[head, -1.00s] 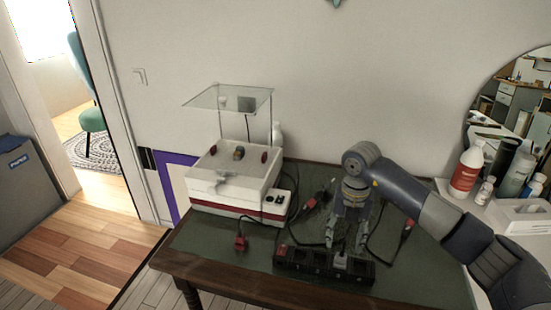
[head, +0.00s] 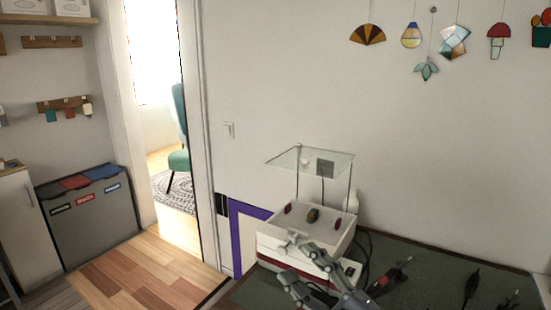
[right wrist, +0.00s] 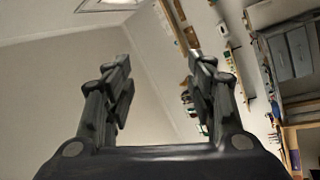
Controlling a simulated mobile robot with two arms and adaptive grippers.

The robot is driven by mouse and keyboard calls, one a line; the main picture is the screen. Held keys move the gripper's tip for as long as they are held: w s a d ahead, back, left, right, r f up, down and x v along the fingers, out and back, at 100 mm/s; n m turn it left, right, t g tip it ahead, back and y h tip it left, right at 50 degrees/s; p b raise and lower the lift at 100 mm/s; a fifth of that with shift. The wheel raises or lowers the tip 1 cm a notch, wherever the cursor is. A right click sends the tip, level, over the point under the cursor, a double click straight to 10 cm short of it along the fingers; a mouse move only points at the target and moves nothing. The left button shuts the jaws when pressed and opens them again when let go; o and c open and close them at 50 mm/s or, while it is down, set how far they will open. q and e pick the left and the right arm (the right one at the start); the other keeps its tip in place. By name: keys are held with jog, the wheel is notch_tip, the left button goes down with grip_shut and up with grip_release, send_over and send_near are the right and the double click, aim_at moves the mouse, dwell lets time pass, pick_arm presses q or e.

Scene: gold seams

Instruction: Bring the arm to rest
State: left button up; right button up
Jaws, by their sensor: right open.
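My right gripper (head: 294,262) is at the bottom middle of the head view, its two fingers spread and pointing up and to the left. In the picture it overlaps the front of the white and red machine (head: 290,247); I cannot tell the gap between them. In the right wrist view the gripper (right wrist: 158,62) is open, with nothing between its fingers and the ceiling and wall beyond. My right arm's links are mostly below the frame. My left gripper is not in view.
The machine has a clear raised cover (head: 311,160) and stands on a green-topped table (head: 420,268). A red-handled tool (head: 388,280) and dark cables lie to its right. Stained-glass pieces (head: 453,42) hang on the wall. Open floor (head: 150,275) and grey bins (head: 90,215) are at left.

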jog(key=s+d+f+m+h, duration=0.3)
jog(key=d+f+m+h, duration=1.1)
jog(key=d+m+h, duration=0.25)
jog(key=s+a+f+m+g+y, duration=0.1)
jog(key=s+f+g, duration=0.6)
jog(key=s, duration=0.5)
jog(key=s+a+f+m+g+y, duration=0.15)
jog(key=s+f+g, duration=0.35)
jog(key=s+f, duration=0.55)
jog(key=s+d+f+g+h, duration=0.1)
jog(key=s+f+g, duration=0.15)
jog(key=f, duration=2.35)
jog(key=s+d+f, duration=0.3)
jog(key=s+f, duration=1.2)
jog(key=s, duration=0.2)
jog(key=shift+s+f, duration=0.15)
jog(key=shift+s, duration=0.15)
